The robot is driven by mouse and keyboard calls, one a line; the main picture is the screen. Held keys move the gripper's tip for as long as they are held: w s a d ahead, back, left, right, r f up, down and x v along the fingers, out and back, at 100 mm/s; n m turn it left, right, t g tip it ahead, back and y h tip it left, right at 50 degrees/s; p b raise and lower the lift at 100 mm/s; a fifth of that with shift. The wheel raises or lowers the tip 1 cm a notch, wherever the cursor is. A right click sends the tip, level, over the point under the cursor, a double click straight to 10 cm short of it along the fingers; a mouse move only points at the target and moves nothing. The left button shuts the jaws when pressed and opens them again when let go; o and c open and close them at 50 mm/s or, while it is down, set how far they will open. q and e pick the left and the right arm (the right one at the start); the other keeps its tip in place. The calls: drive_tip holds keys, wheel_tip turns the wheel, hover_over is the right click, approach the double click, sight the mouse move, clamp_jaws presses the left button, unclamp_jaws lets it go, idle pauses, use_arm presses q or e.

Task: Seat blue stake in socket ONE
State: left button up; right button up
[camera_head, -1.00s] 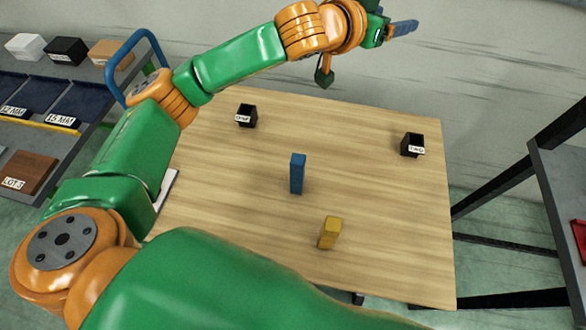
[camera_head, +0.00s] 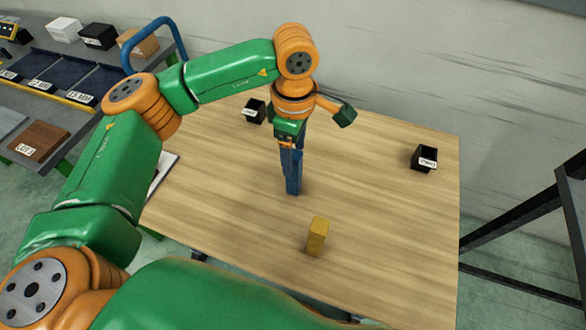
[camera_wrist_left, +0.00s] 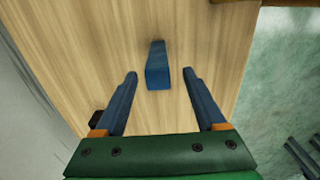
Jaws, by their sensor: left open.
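My right gripper is not in view.
A yellow block (camera_head: 317,237) stands in front of the stake. A second black labelled socket (camera_head: 424,159) is at the table's back right. A shelf with bins (camera_head: 60,75) stands left of the table. The table's right half is mostly clear.

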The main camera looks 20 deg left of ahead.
sight(294, 174)
use_arm(q)
drive_tip(key=shift+w+f, duration=0.15)
drive_tip(key=shift+f, duration=1.35)
clamp_jaws()
